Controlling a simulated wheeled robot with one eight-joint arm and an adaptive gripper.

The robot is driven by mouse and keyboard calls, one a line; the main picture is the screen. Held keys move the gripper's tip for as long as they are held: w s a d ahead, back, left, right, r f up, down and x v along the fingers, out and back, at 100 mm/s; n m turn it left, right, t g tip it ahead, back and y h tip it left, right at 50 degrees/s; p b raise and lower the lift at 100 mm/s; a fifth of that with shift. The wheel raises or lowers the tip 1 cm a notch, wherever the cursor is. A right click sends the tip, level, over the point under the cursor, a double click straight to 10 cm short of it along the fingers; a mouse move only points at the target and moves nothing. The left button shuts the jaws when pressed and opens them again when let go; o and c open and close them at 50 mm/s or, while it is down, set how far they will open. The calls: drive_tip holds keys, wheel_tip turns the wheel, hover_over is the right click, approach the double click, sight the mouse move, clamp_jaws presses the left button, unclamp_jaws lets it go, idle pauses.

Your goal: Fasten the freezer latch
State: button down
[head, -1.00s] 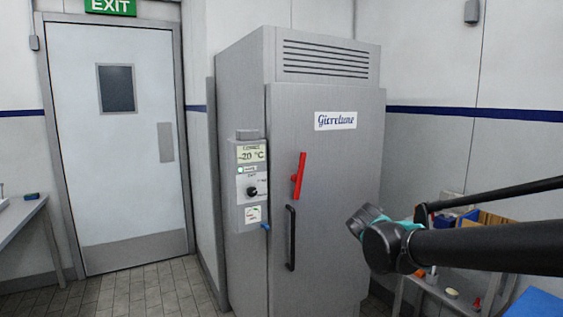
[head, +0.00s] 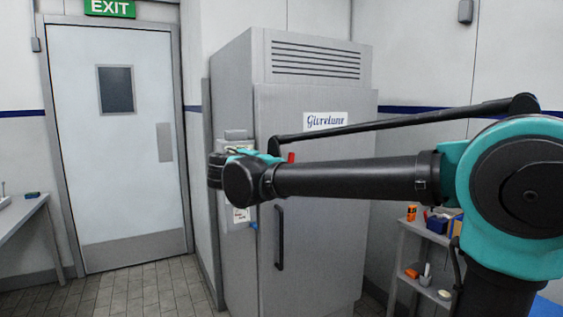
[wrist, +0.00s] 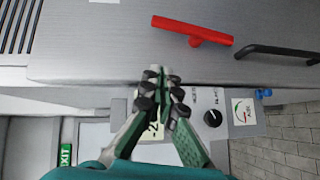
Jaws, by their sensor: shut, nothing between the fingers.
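The grey freezer (head: 330,235) stands upright with its door closed against the body. Its red latch lever shows only as a small red tip (head: 291,157) in the head view, the rest hidden behind my arm. In the wrist view the whole red lever (wrist: 192,30) lies on the door, a little slanted, near the door's edge. My gripper (wrist: 161,75) is shut and empty, over the seam between the door edge and the control panel (wrist: 222,112). It is apart from the lever, which is to its upper right in the wrist view.
The black door handle (head: 280,237) is below the lever; it also shows in the wrist view (wrist: 275,50). A blue knob (head: 253,226) sits at the panel's lower end. A shelf cart (head: 420,275) with small items stands at right. The floor (head: 150,288) at left is clear.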

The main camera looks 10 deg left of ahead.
drive_tip(key=shift+w, duration=0.1)
drive_tip(key=w+d+f, duration=0.2)
drive_tip(key=w+d, duration=0.3)
drive_tip(key=w, duration=0.6)
drive_tip(key=shift+w+d, duration=0.15)
drive_tip(key=shift+w, duration=0.25)
drive_tip(key=shift+w+d+g, duration=0.15)
drive_tip(key=shift+d+g, duration=0.05)
drive_tip(key=shift+g, duration=0.1)
